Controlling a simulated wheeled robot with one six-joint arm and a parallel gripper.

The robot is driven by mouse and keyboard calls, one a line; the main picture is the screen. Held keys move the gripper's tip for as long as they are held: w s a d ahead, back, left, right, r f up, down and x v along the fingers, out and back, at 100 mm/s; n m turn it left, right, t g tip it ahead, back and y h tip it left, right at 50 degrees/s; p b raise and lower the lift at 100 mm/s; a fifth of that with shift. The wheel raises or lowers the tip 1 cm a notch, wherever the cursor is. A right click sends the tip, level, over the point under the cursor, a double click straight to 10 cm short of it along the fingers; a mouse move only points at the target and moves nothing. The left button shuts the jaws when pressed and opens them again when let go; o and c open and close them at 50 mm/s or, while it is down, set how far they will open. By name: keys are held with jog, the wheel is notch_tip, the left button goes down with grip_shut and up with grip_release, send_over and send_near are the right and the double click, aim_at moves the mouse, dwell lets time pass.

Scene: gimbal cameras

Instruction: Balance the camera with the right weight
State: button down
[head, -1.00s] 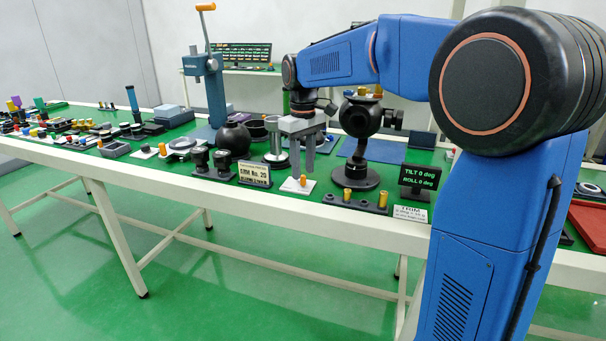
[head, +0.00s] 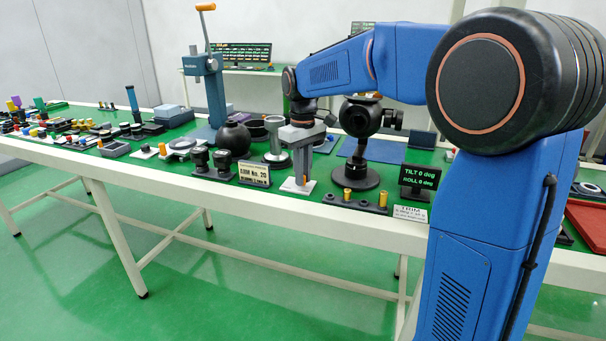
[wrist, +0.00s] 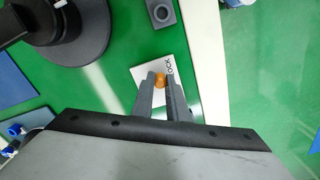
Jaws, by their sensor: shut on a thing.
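My gripper (head: 300,182) is lowered onto a white pad at the front of the bench, with its fingers closed on a small orange knob (wrist: 160,82). In the wrist view the pad (wrist: 143,73) carries dark lettering ending in "OCK". The black gimbal camera (head: 359,116) stands on a round base to the right, with a knob on its side. The dark weight rack (head: 330,199) in front of it holds brass weights (head: 383,198). The display (head: 418,176) reads TILT 0 deg and ROLL 0 deg.
A sign (head: 254,174) and two black knobbed parts (head: 222,160) stand left of my gripper. A black sphere (head: 234,138) and a grey stand (head: 275,140) are behind. A white TRIM card (head: 410,213) lies at the bench's front edge.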

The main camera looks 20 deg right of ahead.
jog(key=shift+a+m, duration=0.1)
jog(key=shift+m, duration=0.2)
jog(key=m, duration=0.1)
jog(key=a+m, duration=0.1)
jog(key=shift+w+m, duration=0.15)
jog(key=shift+m, duration=0.25)
jog(key=m, duration=0.2)
jog(key=shift+w+a+m, duration=0.25)
jog(key=shift+a+m, duration=0.05)
jog(key=m, duration=0.2)
jog(key=w+m, duration=0.1)
jog(key=a+m, duration=0.1)
jog(key=m, duration=0.1)
jog(key=shift+w+m, duration=0.15)
jog(key=shift+m, duration=0.15)
jog(key=c, duration=1.7)
grip_release()
jog(key=shift+r, duration=0.1)
notch_tip(320, 180, up, 17)
jog(key=shift+r, duration=0.15)
